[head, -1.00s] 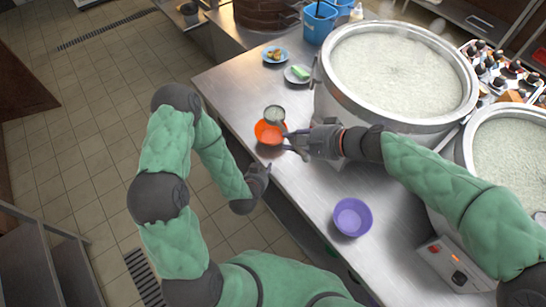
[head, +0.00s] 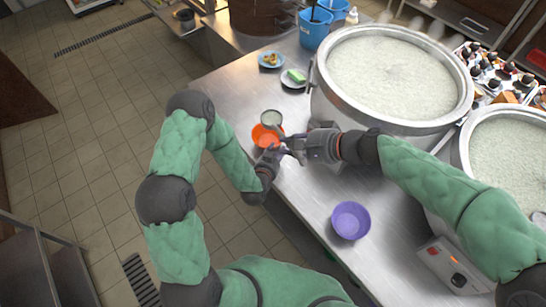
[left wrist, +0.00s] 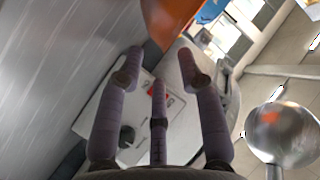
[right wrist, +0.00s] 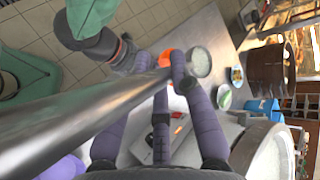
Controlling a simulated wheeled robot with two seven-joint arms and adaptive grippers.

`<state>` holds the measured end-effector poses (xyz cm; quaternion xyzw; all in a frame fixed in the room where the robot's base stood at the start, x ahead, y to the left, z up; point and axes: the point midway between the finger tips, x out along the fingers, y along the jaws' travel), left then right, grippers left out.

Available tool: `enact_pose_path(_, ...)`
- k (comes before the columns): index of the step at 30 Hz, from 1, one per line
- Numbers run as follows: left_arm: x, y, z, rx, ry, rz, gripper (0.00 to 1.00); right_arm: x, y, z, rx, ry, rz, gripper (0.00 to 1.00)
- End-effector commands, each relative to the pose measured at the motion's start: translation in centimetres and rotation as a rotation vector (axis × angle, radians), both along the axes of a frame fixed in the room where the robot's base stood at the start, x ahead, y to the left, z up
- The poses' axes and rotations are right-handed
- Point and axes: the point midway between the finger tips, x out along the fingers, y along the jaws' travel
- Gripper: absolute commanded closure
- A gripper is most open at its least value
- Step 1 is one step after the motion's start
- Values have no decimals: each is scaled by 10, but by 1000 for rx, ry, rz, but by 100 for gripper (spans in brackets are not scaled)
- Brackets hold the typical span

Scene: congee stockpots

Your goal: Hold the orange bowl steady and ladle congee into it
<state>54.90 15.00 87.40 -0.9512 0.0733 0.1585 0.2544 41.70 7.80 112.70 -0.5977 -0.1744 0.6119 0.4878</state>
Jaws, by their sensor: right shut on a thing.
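The orange bowl (head: 264,138) sits near the counter's left edge; part of it shows at the top of the left wrist view (left wrist: 168,20). My left gripper (head: 272,154) is at the bowl's near side, fingers apart with nothing between them; whether it touches the bowl is unclear. My right gripper (head: 290,144) is shut on the ladle, whose steel handle (right wrist: 85,125) crosses the right wrist view. The ladle's cup (head: 271,118), with pale congee in it, is at the bowl's far rim. The large stockpot (head: 335,112) of congee stands to the right.
A purple bowl (head: 350,220) stands nearer on the counter (head: 310,195). A second congee pot (head: 462,160) is at the right. A plate with a green item (head: 293,77), a blue plate (head: 271,60) and a blue bucket (head: 315,30) lie beyond the orange bowl.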

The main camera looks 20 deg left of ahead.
Motion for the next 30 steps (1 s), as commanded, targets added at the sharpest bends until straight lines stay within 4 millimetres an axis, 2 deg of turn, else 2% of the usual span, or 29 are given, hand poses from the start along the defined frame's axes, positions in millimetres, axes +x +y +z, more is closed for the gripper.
enact_pose_path(6,27,-2,-10,0,0,0,63,0,0,1,1,-2,-1,100)
enact_pose_path(12,43,-3,-17,0,1,0,63,0,0,1,1,-2,-1,100)
enact_pose_path(18,52,-3,-19,-1,1,1,63,0,0,1,1,-2,-1,100)
enact_pose_path(27,52,-3,-19,-1,1,0,63,0,0,1,1,-2,-1,100)
enact_pose_path(29,52,-3,-19,-1,1,0,77,0,0,1,1,-2,-1,100)
enact_pose_path(30,52,-3,-19,-1,1,0,88,0,0,1,1,-2,-1,100)
